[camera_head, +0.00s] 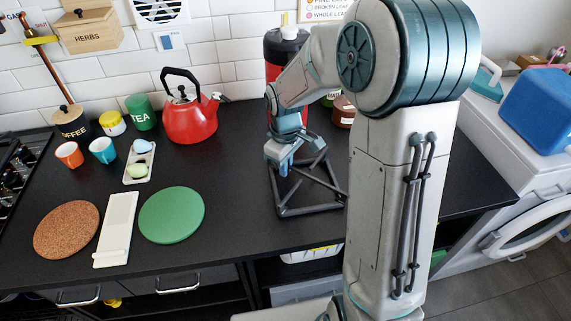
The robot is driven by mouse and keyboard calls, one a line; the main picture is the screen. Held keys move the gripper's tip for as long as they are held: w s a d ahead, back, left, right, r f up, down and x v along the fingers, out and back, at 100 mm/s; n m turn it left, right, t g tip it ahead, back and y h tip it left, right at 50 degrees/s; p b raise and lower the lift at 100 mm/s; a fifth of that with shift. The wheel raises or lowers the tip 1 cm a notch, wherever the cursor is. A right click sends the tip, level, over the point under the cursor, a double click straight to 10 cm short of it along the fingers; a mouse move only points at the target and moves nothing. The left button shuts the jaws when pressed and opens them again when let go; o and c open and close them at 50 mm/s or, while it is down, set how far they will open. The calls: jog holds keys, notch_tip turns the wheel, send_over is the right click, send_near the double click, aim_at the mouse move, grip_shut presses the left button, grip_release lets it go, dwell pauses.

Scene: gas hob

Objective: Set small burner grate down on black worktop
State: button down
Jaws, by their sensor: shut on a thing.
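The small burner grate (311,210) is a dark square frame with bars rising to its middle. It is at or just above the black worktop (232,237), right of the green round mat; I cannot tell whether it touches the surface. My gripper (285,167) is above the grate's upper left part, pointing down, and is shut on one of its bars. The exact grip point is small and partly hidden by the fingers. My arm covers the area just right of the grate.
A green round mat (171,215), a white rest (116,230) and a cork mat (66,230) lie to the left. A red kettle (190,120) and a red-and-black container (283,55) stand behind. The hob (15,170) is at far left. The worktop between green mat and grate is clear.

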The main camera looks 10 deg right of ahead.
jog(key=shift+f, duration=0.2)
dwell(0.5)
jog(key=c, duration=1.5)
grip_release()
notch_tip(320, 180, up, 14)
jog(key=shift+f+p, duration=0.1)
jog(key=shift+p, duration=0.55)
jog(key=s+d+r+m+t+p, duration=0.1)
jog(key=s+m+p, duration=0.1)
jog(key=s, duration=0.4)
jog(key=s+d+r+m+t+p, duration=0.1)
jog(key=s+r+m+p, duration=0.1)
jog(key=s+m, duration=0.2)
jog(key=s+d+r+m+p, duration=0.2)
jog(key=s+m, duration=0.1)
jog(key=s, duration=0.5)
jog(key=shift+d+r+t, duration=0.1)
jog(key=shift+t, duration=0.3)
